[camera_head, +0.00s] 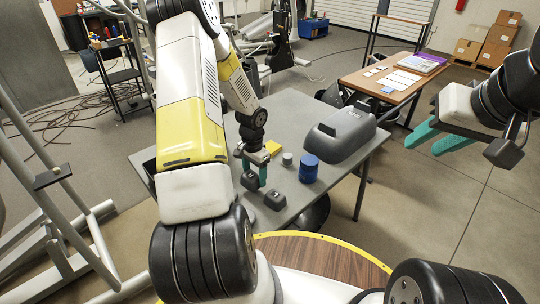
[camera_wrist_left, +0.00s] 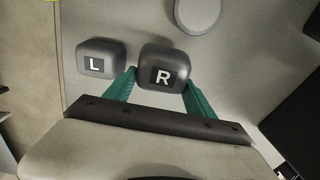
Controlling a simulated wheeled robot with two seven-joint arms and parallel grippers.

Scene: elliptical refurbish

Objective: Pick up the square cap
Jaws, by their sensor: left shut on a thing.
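Two dark grey square caps stand on the grey table (camera_head: 292,110). One cap (camera_head: 250,181), marked R in the left wrist view (camera_wrist_left: 163,66), is between the teal fingers of my left gripper (camera_head: 254,172). The gripper is shut on its sides. I cannot tell if this cap is off the tabletop. The other cap (camera_head: 275,200), marked L in the left wrist view (camera_wrist_left: 101,58), stands free beside it, nearer to me in the head view. My right gripper (camera_head: 424,144) is open and empty, to the right of the table.
A round grey cap (camera_head: 287,158), a blue cylinder (camera_head: 309,168) and a yellow block (camera_head: 274,147) stand close to the left gripper. A large dark grey housing (camera_head: 340,133) takes up the table's right side. The table's far part is clear. A wooden desk (camera_head: 392,82) stands behind.

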